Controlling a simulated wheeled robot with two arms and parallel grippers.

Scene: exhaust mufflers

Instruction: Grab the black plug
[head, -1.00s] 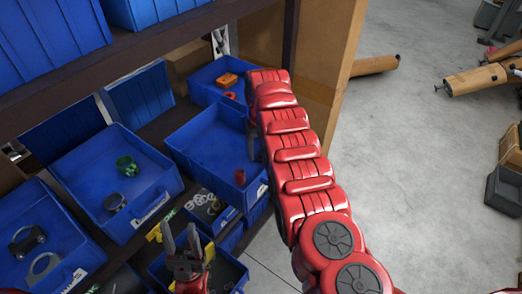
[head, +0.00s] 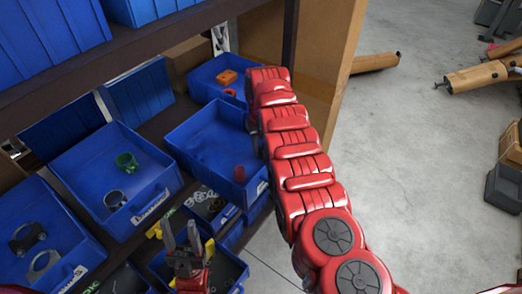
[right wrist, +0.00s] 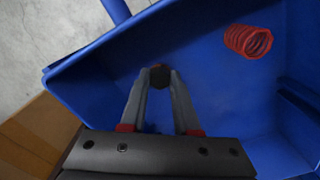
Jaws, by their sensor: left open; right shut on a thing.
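In the right wrist view my right gripper (right wrist: 160,82) points into a blue bin (right wrist: 215,95). Its fingers are shut on a small black plug (right wrist: 160,75) at their tips. In the head view that gripper and the plug are mostly hidden behind my red right arm. My left gripper (head: 181,235) is open and empty, pointing up over the lower bins in the head view.
A red spring (right wrist: 248,41) lies in the same bin; it also shows in the head view (head: 240,173). Neighbouring blue bins hold a green part (head: 126,162), a metal ring (head: 115,200) and an orange part (head: 227,77). A wooden shelf side (head: 320,70) stands close by.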

